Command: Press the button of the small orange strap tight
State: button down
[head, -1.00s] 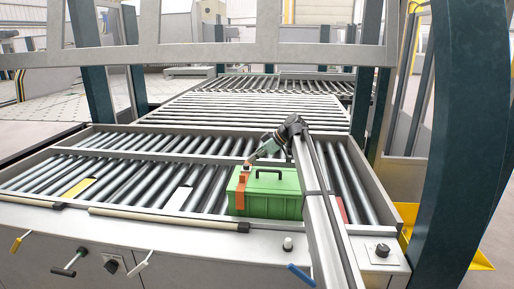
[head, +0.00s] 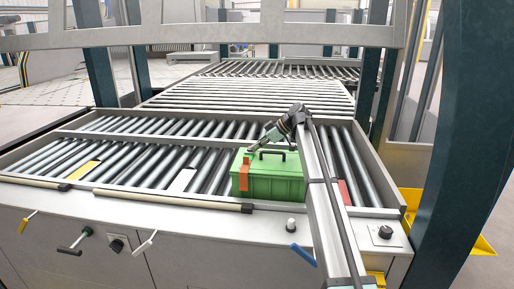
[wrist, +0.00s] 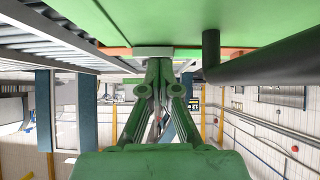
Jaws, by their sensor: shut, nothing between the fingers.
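A green box (head: 275,185) with a dark handle (head: 272,153) stands on the rollers. An orange strap (head: 244,174) runs down the left part of its front and over its top edge. In the wrist view, the strap (wrist: 115,51) shows as a thin band on both sides of a pale grey block (wrist: 153,51), which looks like its button or buckle. My gripper (wrist: 153,62) is shut and empty, its fingertips right at that block. Whether they touch or press it I cannot tell. In the head view, my gripper (head: 250,151) is small at the strap's top.
The box handle (wrist: 255,67) is a dark bar close to the right of my fingers in the wrist view. Rollers (head: 130,160) surround the box. A yellow plate (head: 83,170) and a white plate (head: 182,181) lie to the left. Several levers line the front panel.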

jog(key=shift+s+f, duration=0.15)
jog(key=shift+f, duration=0.2)
jog(key=shift+r, duration=0.55)
notch_tip(320, 180, up, 3)
jog(key=shift+d+r+p, duration=0.1)
jog(key=shift+p, duration=0.25)
jog(key=b+v, duration=0.2)
jog(key=v, duration=0.8)
jog(key=shift+r+b, duration=0.3)
dwell(0.4)
